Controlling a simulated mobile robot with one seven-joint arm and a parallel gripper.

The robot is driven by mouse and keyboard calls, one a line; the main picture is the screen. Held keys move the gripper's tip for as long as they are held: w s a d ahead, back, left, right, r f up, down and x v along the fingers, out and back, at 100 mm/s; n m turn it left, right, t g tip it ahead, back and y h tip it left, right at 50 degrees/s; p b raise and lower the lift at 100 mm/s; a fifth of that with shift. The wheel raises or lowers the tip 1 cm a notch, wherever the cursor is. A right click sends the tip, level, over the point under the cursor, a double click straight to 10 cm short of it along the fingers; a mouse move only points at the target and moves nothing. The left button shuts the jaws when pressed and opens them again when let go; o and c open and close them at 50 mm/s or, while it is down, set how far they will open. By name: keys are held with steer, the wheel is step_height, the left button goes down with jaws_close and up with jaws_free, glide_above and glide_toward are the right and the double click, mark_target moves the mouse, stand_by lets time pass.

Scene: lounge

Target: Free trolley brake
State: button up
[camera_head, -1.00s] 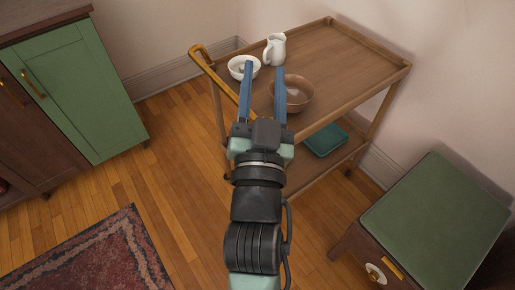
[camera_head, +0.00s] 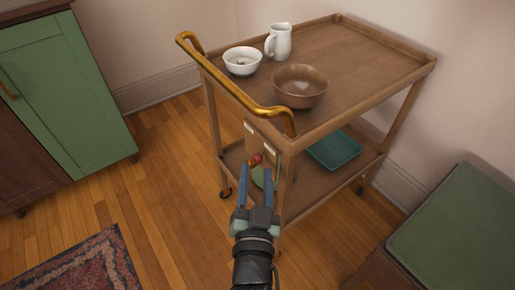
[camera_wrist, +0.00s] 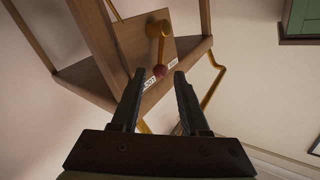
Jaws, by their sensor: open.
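The wooden trolley (camera_head: 365,60) stands against the wall, with a brass push handle (camera_head: 235,92) at its near end. Below the handle is a panel with two small white labels (camera_head: 249,127), too small to read surely.
On the trolley top are a white bowl (camera_head: 242,61), a white jug (camera_head: 279,42) and a brown bowl (camera_head: 300,86). A teal tray (camera_head: 335,150) lies on the lower shelf. A green cabinet (camera_head: 65,90) stands left, a green-topped stool (camera_head: 455,225) right. A rug (camera_head: 80,265) lies front left.

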steer(key=w, duration=0.8)
steer(key=shift+b, duration=0.45)
steer(key=shift+d, duration=0.1)
jaws_close()
stand_by(0.8)
